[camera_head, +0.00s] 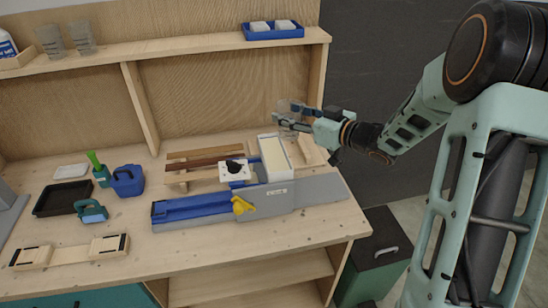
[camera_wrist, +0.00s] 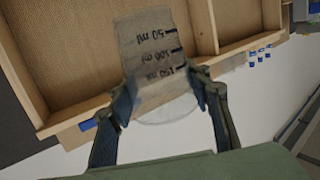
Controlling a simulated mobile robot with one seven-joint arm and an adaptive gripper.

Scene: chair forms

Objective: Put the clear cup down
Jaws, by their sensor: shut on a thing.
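The clear cup (camera_wrist: 152,50) is translucent, with dark ml markings that read upside down in the wrist view. My gripper (camera_wrist: 160,92) is shut on it, one finger on each side. In the head view the cup (camera_head: 284,110) is faint and partly hidden by my gripper (camera_head: 291,119). They are at the back right of the workbench (camera_head: 270,232), beyond the long white box. I cannot tell whether the cup touches anything beneath it.
Two similar cups (camera_head: 82,38) and a blue tray (camera_head: 273,32) stand on the upper shelf (camera_head: 180,45). The white box (camera_head: 289,172), wooden strips (camera_head: 205,164) and a blue-grey mitre fixture (camera_head: 200,208) crowd the bench near my gripper. The bench's front right is clear.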

